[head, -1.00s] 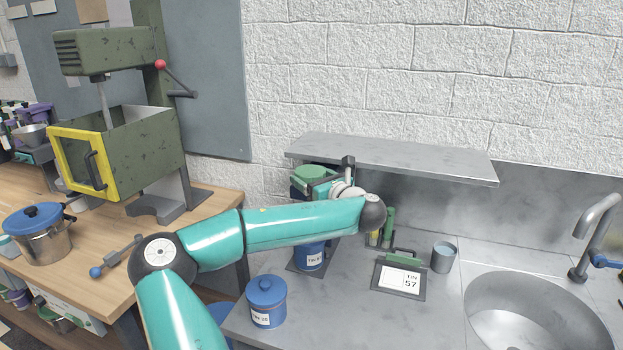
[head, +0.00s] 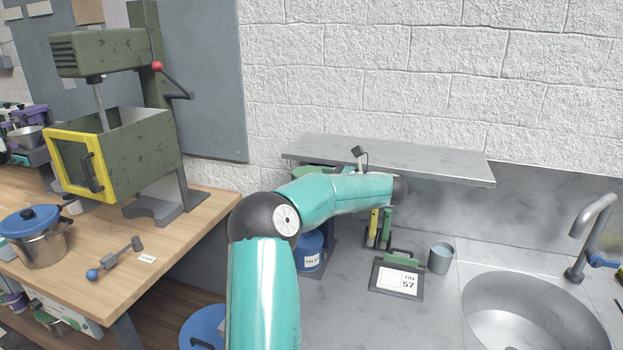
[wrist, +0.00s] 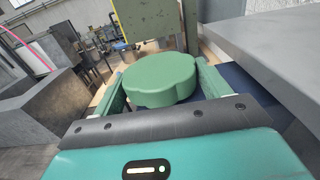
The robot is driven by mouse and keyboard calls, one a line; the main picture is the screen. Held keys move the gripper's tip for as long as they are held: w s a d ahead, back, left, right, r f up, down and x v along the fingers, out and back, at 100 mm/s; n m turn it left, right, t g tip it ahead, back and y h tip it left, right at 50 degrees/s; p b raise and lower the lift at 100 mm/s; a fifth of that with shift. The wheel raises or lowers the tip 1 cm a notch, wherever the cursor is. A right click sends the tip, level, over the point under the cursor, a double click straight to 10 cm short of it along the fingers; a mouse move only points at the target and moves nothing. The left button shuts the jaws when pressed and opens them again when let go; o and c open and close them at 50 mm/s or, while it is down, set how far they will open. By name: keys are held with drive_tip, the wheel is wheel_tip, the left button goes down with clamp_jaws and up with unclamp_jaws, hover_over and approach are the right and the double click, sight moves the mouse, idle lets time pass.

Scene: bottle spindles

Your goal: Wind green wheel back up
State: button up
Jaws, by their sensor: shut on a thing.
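The green wheel (wrist: 160,80) is a round, lobed knob in the middle of the wrist view. My gripper (wrist: 155,85) has one finger on each side of the wheel and is shut on it. In the head view, a sliver of green (head: 312,171) shows under the shelf, behind my arm, and my fingers are hidden there. Below it, a blue tin with a white label (head: 311,255) stands on the counter, partly covered by my arm.
A grey metal shelf (head: 400,160) overhangs the wheel closely. A sign reading TIN 57 (head: 397,279), a grey cup (head: 441,257), yellow and green upright pieces (head: 380,228) and a sink (head: 535,315) lie to the right. A wooden bench (head: 170,245) is at left.

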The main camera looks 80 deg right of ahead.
drive_tip(key=shift+w+f+y, duration=0.15)
drive_tip(key=shift+y, duration=0.15)
drive_tip(key=o, duration=1)
drive_tip(key=shift+w, duration=0.1)
drive_tip(key=shift+s+a, duration=0.15)
drive_tip(key=shift+s, duration=2.2)
drive_tip(key=shift+s+a, duration=0.15)
drive_tip(key=shift+s, duration=2.25)
drive_tip(key=shift+s+a, duration=0.15)
drive_tip(key=shift+s, duration=2.2)
drive_tip(key=shift+a, duration=0.1)
